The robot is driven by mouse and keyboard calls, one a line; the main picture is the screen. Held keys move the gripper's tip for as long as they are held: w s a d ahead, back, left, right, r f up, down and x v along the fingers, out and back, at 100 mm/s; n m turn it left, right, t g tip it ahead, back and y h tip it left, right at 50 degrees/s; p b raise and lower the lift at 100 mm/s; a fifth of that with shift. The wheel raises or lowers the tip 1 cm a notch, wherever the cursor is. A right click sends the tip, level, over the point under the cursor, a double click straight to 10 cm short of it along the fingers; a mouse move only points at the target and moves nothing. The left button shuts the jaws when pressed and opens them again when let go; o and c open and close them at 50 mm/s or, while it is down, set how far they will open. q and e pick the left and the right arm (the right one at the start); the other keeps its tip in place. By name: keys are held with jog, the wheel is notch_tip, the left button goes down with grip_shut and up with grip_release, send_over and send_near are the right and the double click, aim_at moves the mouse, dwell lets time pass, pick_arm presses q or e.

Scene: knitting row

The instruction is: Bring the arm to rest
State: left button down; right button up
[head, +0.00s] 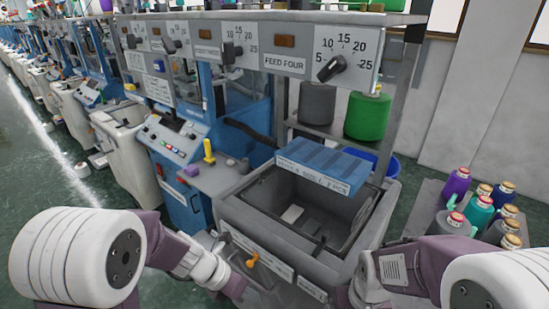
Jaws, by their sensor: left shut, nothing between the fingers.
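My left arm comes in from the lower left, and its gripper (236,287) is low in the head view, in front of the grey open bin (235,212). It is shut and empty. It is close to the yellow-orange knob (254,260) on the bin's front, but I cannot tell whether they touch. My right arm comes in from the lower right and its wrist reaches the bin's front right corner. Its gripper does not show.
A blue labelled panel (325,164) lies across the bin's back edge. Grey (316,103) and green (367,116) yarn cones stand on the shelf behind. A cart with several cones (457,183) stands at right. Knitting machines line the left; green floor (40,165) is open beyond.

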pick_arm(q)
jog(key=s+a+m+y, duration=0.2)
jog(key=a+m, duration=0.3)
jog(key=m, duration=0.9)
jog(key=s+a+m+y, duration=0.3)
jog(key=a+m, duration=0.3)
jog(key=m, duration=0.9)
jog(key=shift+s+a+f+y, duration=0.2)
jog(key=shift+s+a+y, duration=0.1)
jog(key=shift+s, duration=0.1)
